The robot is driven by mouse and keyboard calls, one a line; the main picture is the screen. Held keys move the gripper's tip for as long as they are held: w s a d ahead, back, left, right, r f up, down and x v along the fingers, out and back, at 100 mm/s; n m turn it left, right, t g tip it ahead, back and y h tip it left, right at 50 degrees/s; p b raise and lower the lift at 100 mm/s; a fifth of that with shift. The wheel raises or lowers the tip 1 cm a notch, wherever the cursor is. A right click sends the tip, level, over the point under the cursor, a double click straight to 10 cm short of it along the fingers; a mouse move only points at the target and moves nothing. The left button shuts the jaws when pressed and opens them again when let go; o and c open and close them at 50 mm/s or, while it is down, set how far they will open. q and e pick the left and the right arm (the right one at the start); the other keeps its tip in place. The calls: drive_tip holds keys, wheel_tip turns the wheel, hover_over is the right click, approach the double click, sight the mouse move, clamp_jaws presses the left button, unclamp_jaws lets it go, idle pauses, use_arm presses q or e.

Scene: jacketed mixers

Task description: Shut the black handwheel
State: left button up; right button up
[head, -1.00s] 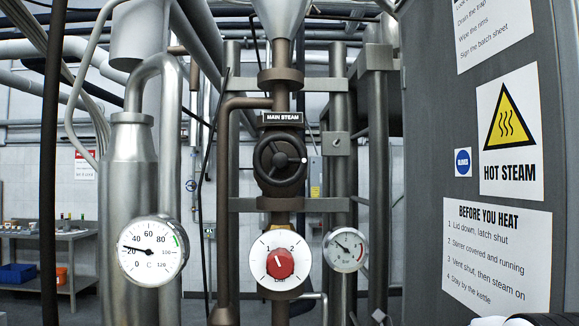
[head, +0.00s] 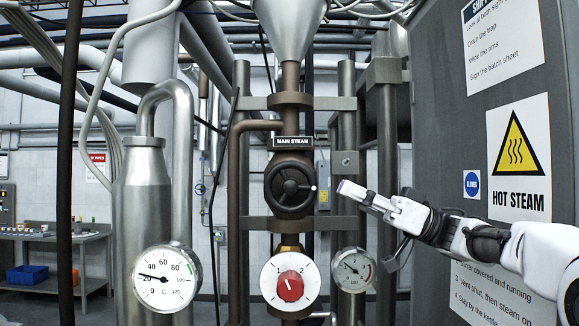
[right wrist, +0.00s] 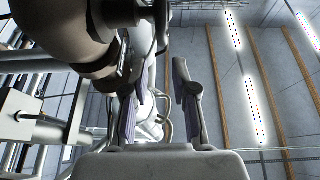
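The black handwheel (head: 290,187) is a spoked wheel on the brown vertical pipe, below the "MAIN STEAM" label (head: 294,142). A small white mark sits on its right rim. My right gripper (head: 352,191) is just right of the handwheel in the head view, pointing left at it, with a gap between tip and rim. In the right wrist view its two fingers (right wrist: 158,105) stand apart with nothing gripped between them. I cannot make out the handwheel surely in that view. My left gripper is not in view.
A red knob on a white dial (head: 290,287) sits below the handwheel. Round gauges stand left (head: 165,277) and right (head: 353,270) of it. Grey upright posts flank the pipe. A grey panel with a "HOT STEAM" sign (head: 518,160) stands close at the right, behind my right arm.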

sight(291, 169)
drive_tip(key=shift+n+g, duration=0.4)
drive_tip(key=p+x, duration=0.1)
drive_tip(key=x, duration=0.1)
drive_tip(key=p+x, duration=0.1)
drive_tip(key=x, duration=0.1)
drive_tip(key=p+x, duration=0.1)
drive_tip(key=x, duration=0.2)
drive_tip(key=shift+s+r, duration=0.1)
drive_tip(key=shift+s, duration=0.25)
drive_tip(key=a, duration=0.1)
drive_tip(key=a+p, duration=0.1)
drive_tip(key=a, duration=0.1)
drive_tip(key=a+r+p, duration=0.1)
drive_tip(key=shift+w+a, duration=0.2)
drive_tip(key=shift+w, duration=0.2)
drive_tip(key=shift+w+a, duration=0.1)
drive_tip(key=shift+a, duration=0.25)
drive_tip(key=shift+s+d, duration=0.15)
drive_tip(key=shift+s, duration=0.1)
drive_tip(key=shift+c, duration=0.7)
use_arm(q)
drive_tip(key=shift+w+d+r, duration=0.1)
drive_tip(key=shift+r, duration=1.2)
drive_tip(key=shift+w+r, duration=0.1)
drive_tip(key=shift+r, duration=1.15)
use_arm(e)
clamp_jaws()
